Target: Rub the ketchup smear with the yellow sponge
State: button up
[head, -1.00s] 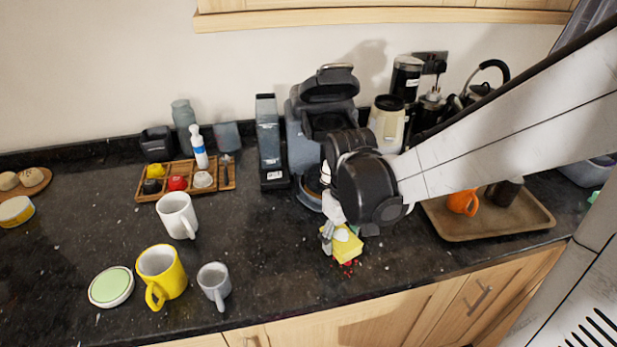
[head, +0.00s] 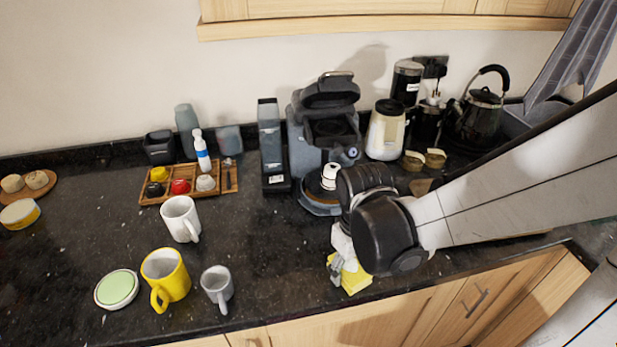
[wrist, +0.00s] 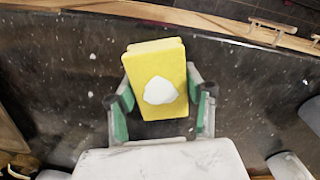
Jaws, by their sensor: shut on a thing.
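The yellow sponge (head: 355,280) is held in my gripper (head: 341,270) near the front edge of the counter in the head view. In the wrist view, the green-padded fingers of my gripper (wrist: 161,104) are shut on the two sides of the sponge (wrist: 154,58). A white patch shows on the sponge's face. No red of the ketchup smear shows in either view now; I cannot tell whether it lies hidden under the sponge. I cannot tell whether the sponge touches the counter.
A grey cup (head: 217,287), yellow mug (head: 166,277) and white mug (head: 180,217) stand left on the dark counter (head: 275,245). The coffee machine (head: 318,125) is behind my gripper. A cream jar (head: 386,132) and kettle (head: 477,118) stand at the back right.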

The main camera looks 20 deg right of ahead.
jog(key=shift+w+f, duration=0.1)
jog(key=shift+w, duration=0.75)
jog(key=shift+w+d+r, duration=0.1)
jog(key=shift+w+r, duration=0.05)
jog(key=shift+w, duration=0.45)
jog(key=shift+w+r, duration=0.1)
jog(key=shift+w, duration=0.45)
jog(key=shift+w+f, duration=0.1)
jog(key=shift+w, duration=1.15)
jog(key=shift+s+r, duration=0.2)
jog(key=shift+s, duration=0.15)
jog(key=shift+s+f, duration=0.2)
jog(key=shift+s, duration=2.5)
jog(key=shift+s+r, duration=0.1)
jog(key=shift+s, duration=0.65)
jog(key=w, duration=0.2)
jog(key=shift+w, duration=0.3)
jog(key=shift+w+f+b, duration=0.25)
jog(key=shift+f+b, duration=0.05)
jog(key=shift+b, duration=0.05)
jog(key=shift+w+r, duration=0.35)
jog(key=shift+w, duration=0.15)
jog(key=shift+w+f+b, duration=0.3)
jog(key=shift+w, duration=0.35)
jog(key=shift+w+r, duration=0.2)
jog(key=shift+w, duration=0.95)
notch_tip(320, 180, up, 8)
jog(key=p, duration=0.5)
